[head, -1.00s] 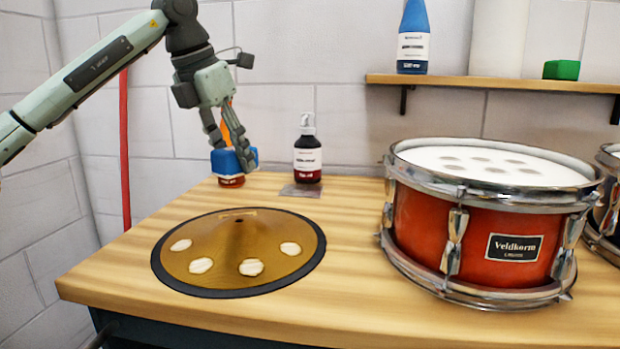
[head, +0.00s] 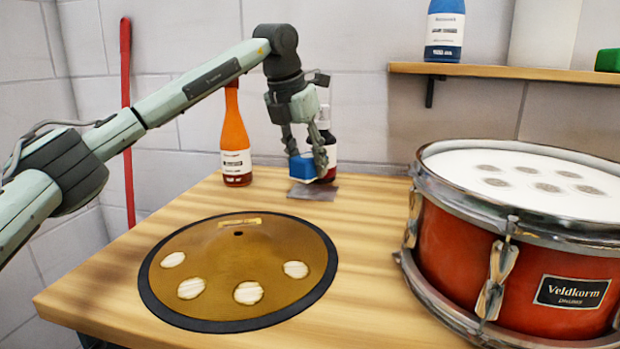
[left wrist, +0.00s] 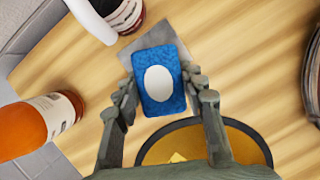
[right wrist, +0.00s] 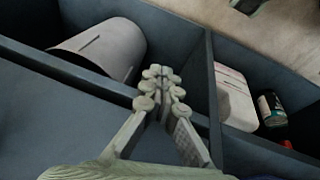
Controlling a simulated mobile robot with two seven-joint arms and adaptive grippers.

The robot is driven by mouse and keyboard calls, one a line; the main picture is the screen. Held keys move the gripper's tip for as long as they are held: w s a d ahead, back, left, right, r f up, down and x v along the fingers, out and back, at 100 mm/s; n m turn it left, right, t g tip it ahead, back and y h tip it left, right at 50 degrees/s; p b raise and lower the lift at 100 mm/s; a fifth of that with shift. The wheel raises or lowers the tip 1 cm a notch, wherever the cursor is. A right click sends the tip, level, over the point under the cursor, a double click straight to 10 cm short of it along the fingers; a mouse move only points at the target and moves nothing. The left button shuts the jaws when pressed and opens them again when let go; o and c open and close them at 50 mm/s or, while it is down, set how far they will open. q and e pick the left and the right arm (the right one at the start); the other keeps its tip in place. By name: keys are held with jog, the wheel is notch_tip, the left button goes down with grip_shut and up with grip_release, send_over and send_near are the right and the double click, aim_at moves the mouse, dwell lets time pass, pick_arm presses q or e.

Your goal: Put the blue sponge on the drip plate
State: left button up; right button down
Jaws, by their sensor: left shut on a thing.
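The blue sponge (head: 302,167) is in my left gripper (head: 308,160), which is shut on its sides. In the left wrist view the sponge (left wrist: 160,102) has a white oval on its face, and the left fingers (left wrist: 160,88) press it from both sides. The drip plate (head: 313,193) is a thin grey sheet lying on the bench near the back. In the left wrist view the sponge covers much of the plate (left wrist: 151,39). The sponge appears raised above the plate. My right gripper (right wrist: 160,73) is shut and empty, away from the bench top.
A dark pump bottle (head: 327,142) stands right behind the plate. An orange bottle (head: 236,140) stands to its left. A cymbal (head: 237,270) lies in front, and a red drum (head: 520,240) stands right. A shelf (head: 500,72) hangs on the wall.

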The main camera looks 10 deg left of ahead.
aim_at(310, 179)
pick_arm(q)
jog(key=shift+w+d+f, duration=0.15)
jog(key=shift+w+d, duration=0.05)
jog(key=shift+f, duration=2)
jog(key=shift+f, duration=0.15)
jog(key=o, duration=0.9)
jog(key=shift+o, duration=0.2)
jog(key=shift+r, duration=0.3)
jog(key=v, duration=1.1)
jog(key=shift+s+r, duration=0.2)
jog(key=shift+r, duration=0.15)
